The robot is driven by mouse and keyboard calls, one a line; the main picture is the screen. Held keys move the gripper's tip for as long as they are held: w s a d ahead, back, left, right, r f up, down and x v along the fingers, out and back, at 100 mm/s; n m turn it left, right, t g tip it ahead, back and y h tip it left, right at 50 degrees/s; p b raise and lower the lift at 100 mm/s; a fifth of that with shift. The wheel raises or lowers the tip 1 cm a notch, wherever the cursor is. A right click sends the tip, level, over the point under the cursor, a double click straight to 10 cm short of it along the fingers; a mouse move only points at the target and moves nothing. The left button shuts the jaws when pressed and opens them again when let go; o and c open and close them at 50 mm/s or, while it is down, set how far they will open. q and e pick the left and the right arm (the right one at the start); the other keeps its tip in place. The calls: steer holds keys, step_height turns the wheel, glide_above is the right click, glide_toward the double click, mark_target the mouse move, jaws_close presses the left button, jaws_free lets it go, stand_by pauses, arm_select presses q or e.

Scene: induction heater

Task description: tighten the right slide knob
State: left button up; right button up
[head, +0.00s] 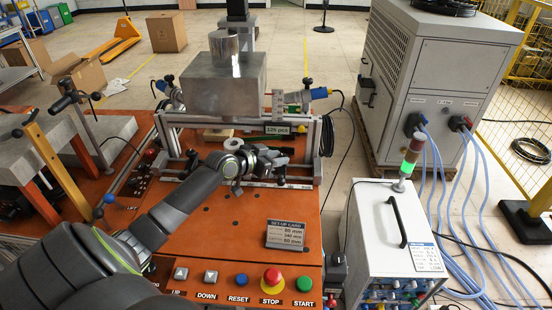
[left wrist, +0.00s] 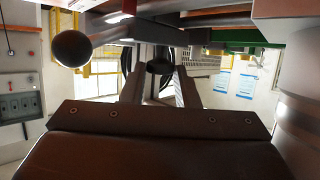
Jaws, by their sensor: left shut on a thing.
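My left arm reaches in from the lower left, and its gripper (head: 278,162) is at the right part of the slide rail, under the metal block's frame. In the left wrist view the two fingers (left wrist: 160,88) close around a dark round knob (left wrist: 159,66), which I take as the right slide knob. In the head view the right slide knob is largely hidden by the gripper. A dark knob at the left end of the rail (head: 191,161) stands free. My right gripper is in neither view.
A metal block (head: 222,88) sits on the frame above the orange table (head: 222,222). A set-up card (head: 286,234) and a row of buttons (head: 271,277) are at the front. A power unit (head: 378,240) with a green-lit signal lamp (head: 407,168) stands to the right. A dark ball (left wrist: 72,48) shows in the wrist view.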

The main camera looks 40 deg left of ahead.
arm_select(q)
steer(key=o, duration=0.7)
steer(key=shift+o, duration=1.2)
steer(key=shift+w+f, duration=0.1)
steer(key=shift+w, duration=0.05)
steer(key=p+v, duration=0.3)
steer(key=v, duration=1.4)
